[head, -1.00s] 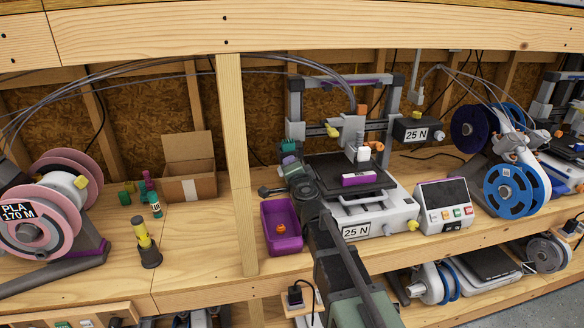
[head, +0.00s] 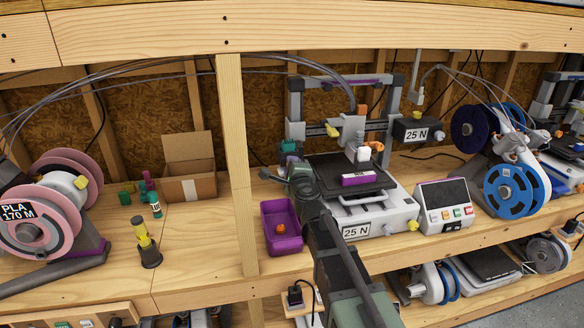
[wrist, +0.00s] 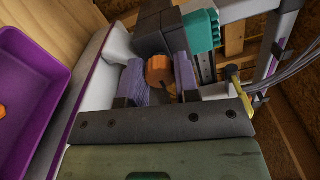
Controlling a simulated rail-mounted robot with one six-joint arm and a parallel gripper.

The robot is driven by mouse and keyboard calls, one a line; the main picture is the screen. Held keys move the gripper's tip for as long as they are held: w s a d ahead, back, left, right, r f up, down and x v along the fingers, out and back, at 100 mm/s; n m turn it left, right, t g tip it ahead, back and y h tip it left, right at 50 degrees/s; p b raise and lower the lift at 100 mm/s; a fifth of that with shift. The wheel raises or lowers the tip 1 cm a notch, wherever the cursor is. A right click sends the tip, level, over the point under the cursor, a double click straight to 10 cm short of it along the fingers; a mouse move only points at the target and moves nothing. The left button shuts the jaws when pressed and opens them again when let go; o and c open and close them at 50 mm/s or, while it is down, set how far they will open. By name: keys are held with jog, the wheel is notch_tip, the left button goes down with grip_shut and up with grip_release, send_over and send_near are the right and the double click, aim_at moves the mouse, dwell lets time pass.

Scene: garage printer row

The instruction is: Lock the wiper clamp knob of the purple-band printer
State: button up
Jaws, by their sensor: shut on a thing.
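The purple-band printer (head: 375,205) stands right of the wooden post, with a purple strip along its top bar. In the wrist view, an orange clamp knob (wrist: 160,72) sits between the two grey-purple finger pads of my gripper (wrist: 160,78), which is shut on it. A teal ribbed block (wrist: 202,30), which also shows in the head view (head: 289,146), is beside a dark grey block (wrist: 160,28) just beyond the knob. In the head view my gripper (head: 287,172) is at the printer's left side; my wrist hides the knob there.
A purple bin (head: 282,228) with a small orange piece stands just left of the printer. The wooden post (head: 237,165) rises close to my gripper's left. A control screen box (head: 446,203) is at the right.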

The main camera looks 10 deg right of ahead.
dwell(0.3)
jog(key=o, duration=0.9)
jog(key=shift+s, duration=0.1)
jog(key=s, duration=0.7)
jog(key=s+d, duration=0.1)
jog(key=s, duration=0.2)
jog(key=shift+s, duration=0.35)
